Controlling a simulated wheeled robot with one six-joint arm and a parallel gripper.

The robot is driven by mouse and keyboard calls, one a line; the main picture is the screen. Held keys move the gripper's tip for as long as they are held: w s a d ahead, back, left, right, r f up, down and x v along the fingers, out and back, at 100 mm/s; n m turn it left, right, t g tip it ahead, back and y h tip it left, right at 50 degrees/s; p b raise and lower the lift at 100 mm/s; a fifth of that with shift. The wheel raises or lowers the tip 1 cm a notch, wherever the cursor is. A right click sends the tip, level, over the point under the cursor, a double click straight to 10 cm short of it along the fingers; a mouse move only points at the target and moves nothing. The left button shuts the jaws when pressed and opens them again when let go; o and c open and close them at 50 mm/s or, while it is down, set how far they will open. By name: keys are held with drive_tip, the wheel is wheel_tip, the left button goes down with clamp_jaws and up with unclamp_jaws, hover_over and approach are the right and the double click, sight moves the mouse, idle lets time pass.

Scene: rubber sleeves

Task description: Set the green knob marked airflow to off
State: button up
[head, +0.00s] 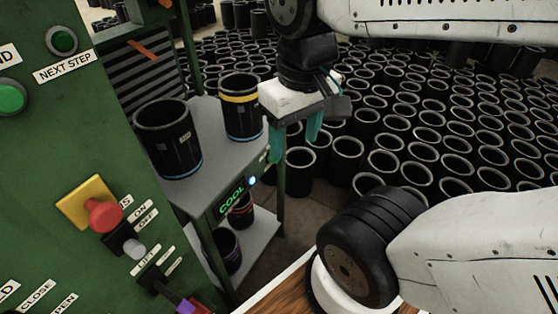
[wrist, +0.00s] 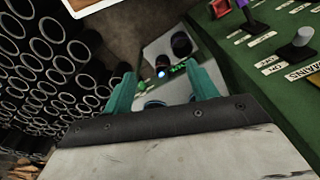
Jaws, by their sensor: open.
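Black sleeves (head: 167,138) stand on the grey shelf, one with a yellow band (head: 240,105). The panel has a red button (head: 104,215) on a yellow plate and lever switches (head: 134,248). Many sleeves (head: 430,115) crowd the floor. A wooden edge (head: 290,290) is at the bottom.

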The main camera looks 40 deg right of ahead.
drive_tip(key=w+d+f+n+t+y, duration=0.3)
drive_tip(key=w+d+f+n+t, duration=0.2)
drive_tip(key=f+n, duration=0.7)
drive_tip(key=w+d+f+n+t+y, duration=0.4)
drive_tip(key=w+d+f+n, duration=0.1)
drive_tip(key=f+n, duration=0.7)
drive_tip(key=w+d+f+n+t+y, duration=0.3)
drive_tip(key=w+d+f+n+t, duration=0.2)
drive_tip(key=f+n, duration=0.7)
drive_tip(key=w+d+m+t+h, duration=0.2)
drive_tip(key=w+d+m+h, duration=0.15)
drive_tip(key=d+m, duration=0.2)
drive_tip(key=x, duration=0.7)
drive_tip(key=shift+f+n+h, duration=0.15)
drive_tip(key=shift+n+h, duration=0.2)
drive_tip(key=shift+n, duration=0.1)
drive_tip(key=shift+a, duration=0.1)
